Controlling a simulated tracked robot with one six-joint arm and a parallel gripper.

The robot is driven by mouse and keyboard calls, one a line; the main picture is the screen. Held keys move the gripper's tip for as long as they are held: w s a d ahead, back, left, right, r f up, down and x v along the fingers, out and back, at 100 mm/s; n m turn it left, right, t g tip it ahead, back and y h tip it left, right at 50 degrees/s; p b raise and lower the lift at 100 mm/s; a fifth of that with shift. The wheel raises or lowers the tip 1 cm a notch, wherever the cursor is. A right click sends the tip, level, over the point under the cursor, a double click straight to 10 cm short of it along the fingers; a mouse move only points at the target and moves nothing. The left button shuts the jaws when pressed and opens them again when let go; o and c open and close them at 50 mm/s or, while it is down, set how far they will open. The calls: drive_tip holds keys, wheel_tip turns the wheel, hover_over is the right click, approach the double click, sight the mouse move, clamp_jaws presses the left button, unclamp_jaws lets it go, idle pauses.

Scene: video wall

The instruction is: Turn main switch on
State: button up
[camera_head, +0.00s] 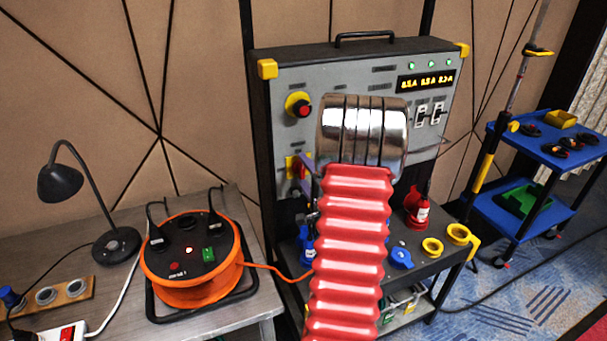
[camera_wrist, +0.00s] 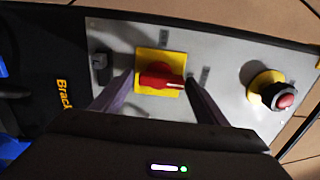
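The main switch is a red rotary handle (camera_wrist: 160,80) on a square yellow plate (camera_wrist: 148,91), set in the grey panel. In the wrist view the handle lies about level across the picture. My gripper (camera_wrist: 161,79) is open, with one purple-grey finger at each side of the handle. Its fingertips come close to the handle's ends; whether they touch it I cannot tell. In the head view the yellow plate (camera_head: 290,168) shows only in part, left of my arm. My arm hides most of the gripper there.
A red emergency button (camera_wrist: 286,101) on a yellow base sits right of the switch in the wrist view. A dark knob (camera_wrist: 101,67) is to the left. In the head view an orange cable reel (camera_head: 195,262) and a lamp (camera_head: 60,182) stand left, a blue cart (camera_head: 547,148) right.

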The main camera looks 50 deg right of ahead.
drive_tip(key=shift+o, duration=0.5)
drive_tip(key=shift+s, duration=0.1)
drive_tip(key=v, duration=1.3)
drive_tip(key=shift+s+a, duration=0.15)
drive_tip(key=shift+s, duration=0.15)
